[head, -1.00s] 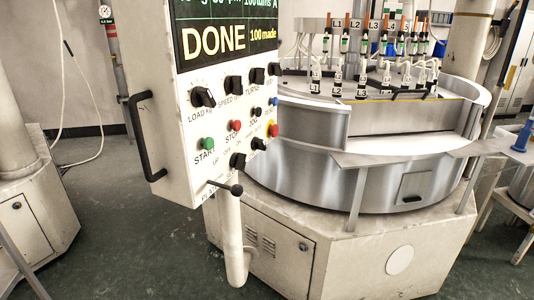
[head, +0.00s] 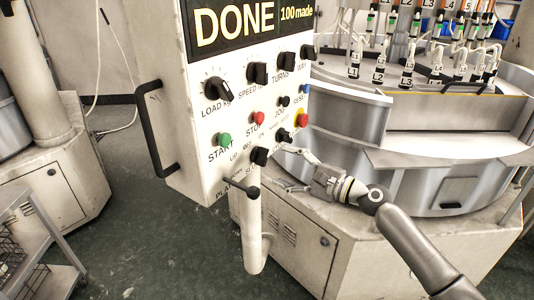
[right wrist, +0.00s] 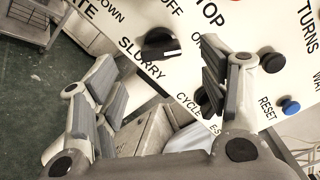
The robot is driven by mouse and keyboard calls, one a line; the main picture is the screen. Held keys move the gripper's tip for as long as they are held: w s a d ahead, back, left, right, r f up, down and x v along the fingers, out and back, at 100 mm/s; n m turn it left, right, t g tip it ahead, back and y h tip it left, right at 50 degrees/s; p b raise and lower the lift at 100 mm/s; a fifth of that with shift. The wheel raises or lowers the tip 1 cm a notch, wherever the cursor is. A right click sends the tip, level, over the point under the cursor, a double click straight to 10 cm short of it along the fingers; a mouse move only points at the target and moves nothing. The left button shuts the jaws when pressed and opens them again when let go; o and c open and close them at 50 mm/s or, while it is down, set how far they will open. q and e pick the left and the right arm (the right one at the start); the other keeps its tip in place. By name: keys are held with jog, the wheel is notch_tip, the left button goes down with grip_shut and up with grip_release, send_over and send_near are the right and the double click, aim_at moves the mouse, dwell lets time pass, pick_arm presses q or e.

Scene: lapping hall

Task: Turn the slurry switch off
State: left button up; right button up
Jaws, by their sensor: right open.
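The slurry switch is a black rotary knob (head: 260,155) low on the white control panel (head: 205,165). In the right wrist view the knob (right wrist: 160,43) sits above the word SLURRY, with OFF at its upper side. Its white mark points right, towards a partly hidden label starting with O. My right gripper (head: 288,170) is open and empty, just right of the panel's lower edge in the head view. In the right wrist view its two fingers (right wrist: 160,76) are spread, with the knob beyond and between them, apart from both. My left gripper is not in view.
A black-knobbed lever (head: 245,190) sticks out below the switch. The cycle knob (head: 283,135), the red and yellow emergency button (head: 301,119) and the green start button (head: 223,139) are close by. The round lapping machine (head: 450,190) stands behind my right arm.

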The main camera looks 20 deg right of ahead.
aim_at(266, 159)
jog(key=p+x, duration=0.1)
jog(key=x, duration=0.5)
jog(key=shift+w+p, duration=0.25)
jog(key=shift+p, duration=0.1)
jog(key=shift+x, duration=0.75)
jog(key=shift+f, duration=0.1)
